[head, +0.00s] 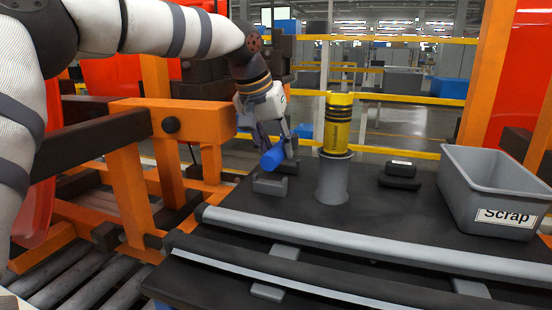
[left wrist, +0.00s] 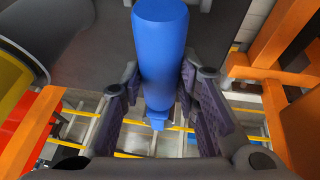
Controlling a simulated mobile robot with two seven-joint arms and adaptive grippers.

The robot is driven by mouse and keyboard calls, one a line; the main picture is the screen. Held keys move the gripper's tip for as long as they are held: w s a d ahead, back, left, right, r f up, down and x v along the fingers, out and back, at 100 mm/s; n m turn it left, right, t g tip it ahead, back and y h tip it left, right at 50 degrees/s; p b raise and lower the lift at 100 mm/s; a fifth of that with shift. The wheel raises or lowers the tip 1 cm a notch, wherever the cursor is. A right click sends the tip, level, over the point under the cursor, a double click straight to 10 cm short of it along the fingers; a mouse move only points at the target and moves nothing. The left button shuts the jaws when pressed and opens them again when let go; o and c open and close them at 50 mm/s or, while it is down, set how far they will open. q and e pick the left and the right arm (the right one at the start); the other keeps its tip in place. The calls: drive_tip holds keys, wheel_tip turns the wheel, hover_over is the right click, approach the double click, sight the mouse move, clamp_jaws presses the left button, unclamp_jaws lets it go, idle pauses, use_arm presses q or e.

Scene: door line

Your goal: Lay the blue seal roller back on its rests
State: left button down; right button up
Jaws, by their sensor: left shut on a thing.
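The blue seal roller (head: 270,159) is held by my left gripper (head: 277,140), which is shut on it. The roller is tilted, with its near end low and toward the camera, over or just behind a grey rest (head: 270,186) on the dark table (head: 235,200). A second dark rest (head: 288,166) shows partly behind the roller. I cannot tell whether the roller touches either rest. In the left wrist view the roller (left wrist: 162,50) lies lengthwise between the purple-padded fingers (left wrist: 160,105). My right gripper is not in view.
A yellow and black cylinder (head: 338,125) stands on a grey pedestal (head: 333,180) right of the gripper. A dark block (head: 401,168) and a grey Scrap bin (head: 492,175) are farther right. Long bars (head: 350,240) run along the front. An orange frame (head: 185,120) stands left.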

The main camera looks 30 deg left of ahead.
use_arm(q)
drive_tip(key=shift+w+f, duration=0.1)
drive_tip(key=shift+f, duration=1)
drive_tip(key=c, duration=1.2)
unclamp_jaws()
drive_tip(key=shift+f, duration=0.1)
drive_tip(key=v, duration=1.1)
drive_tip(key=shift+s+r, duration=0.25)
drive_tip(key=shift+r, duration=0.1)
